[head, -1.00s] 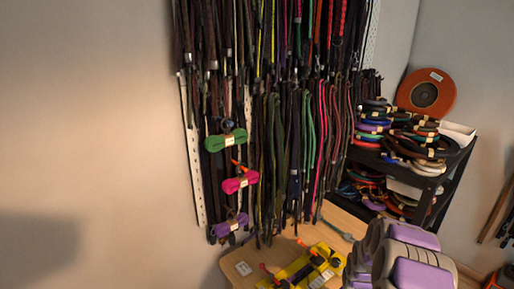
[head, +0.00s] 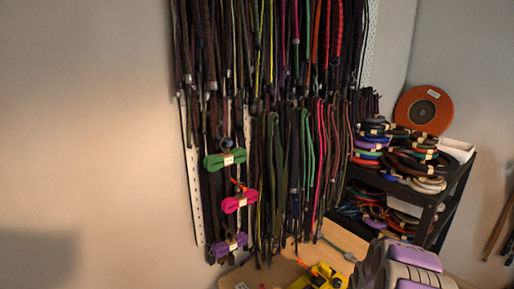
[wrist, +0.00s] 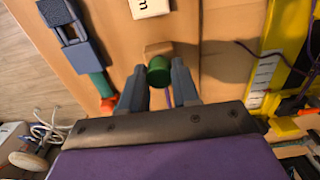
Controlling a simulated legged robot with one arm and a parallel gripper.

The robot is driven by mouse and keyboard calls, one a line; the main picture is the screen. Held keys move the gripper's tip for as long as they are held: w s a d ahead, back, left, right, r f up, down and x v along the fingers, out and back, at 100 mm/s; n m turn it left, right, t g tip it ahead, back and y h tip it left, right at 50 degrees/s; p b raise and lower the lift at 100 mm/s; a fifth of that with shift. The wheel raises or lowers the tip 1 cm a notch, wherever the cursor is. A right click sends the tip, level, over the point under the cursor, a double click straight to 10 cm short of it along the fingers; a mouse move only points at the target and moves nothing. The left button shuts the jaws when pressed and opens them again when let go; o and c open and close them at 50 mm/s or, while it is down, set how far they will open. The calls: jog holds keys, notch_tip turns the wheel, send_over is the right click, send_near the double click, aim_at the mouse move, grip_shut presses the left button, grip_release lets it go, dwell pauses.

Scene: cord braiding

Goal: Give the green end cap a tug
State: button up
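The green end cap (wrist: 158,72) is a short dark green cylinder near the middle of the wrist view. My gripper (wrist: 159,66) has one grey finger on each side of it, and both fingertips appear to meet its sides with no clear gap. A tan wooden block (wrist: 158,48) sits just beyond the cap. A bit of purple cord shows between the fingers below the cap. In the head view my purple and grey arm end (head: 405,268) is at the bottom right, and the fingertips and cap are out of sight there.
A yellow fixture (wrist: 268,75) stands right of my gripper on the wooden table (wrist: 220,45). A blue-grey clamp-like part (wrist: 72,42) with a green and orange piece is at left. Cords hang on the pegboard (head: 194,190); a black shelf (head: 455,190) holds coils.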

grip_shut()
dwell(0.3)
dwell(0.6)
jog(key=shift+o, duration=2)
grip_release()
jog(key=shift+w+f, duration=0.1)
jog(key=shift+f, duration=0.05)
jog(key=shift+o, duration=1.1)
jog(key=shift+o, duration=0.4)
jog(key=shift+o, duration=1.1)
jog(key=shift+r+p, duration=1.05)
jog(key=shift+r, duration=2)
